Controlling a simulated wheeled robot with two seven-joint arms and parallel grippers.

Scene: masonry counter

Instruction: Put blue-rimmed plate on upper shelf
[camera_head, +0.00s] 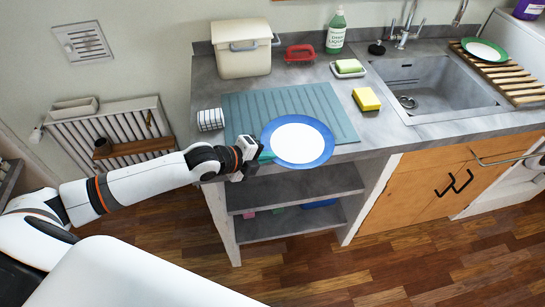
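The blue-rimmed plate (298,142) has a white centre and shows in front of the ribbed mat and the counter's front edge. My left gripper (264,156) is at the plate's left rim, with its teal fingertips against the rim, and appears shut on it. The contact is small in view. Under the counter is an open shelf unit. Its grey upper shelf (292,187) shows a clear front part; the counter and plate hide its back. The lower shelf (290,223) is below it. My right gripper is not in view.
The counter holds a ribbed mat (245,108), a striped cup (210,119), a beige bin (242,50), a yellow sponge (366,99) and a soap bottle (336,33). A green-rimmed plate (484,51) lies on the rack by the sink. Wooden cabinet doors (425,190) stand right of the shelves.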

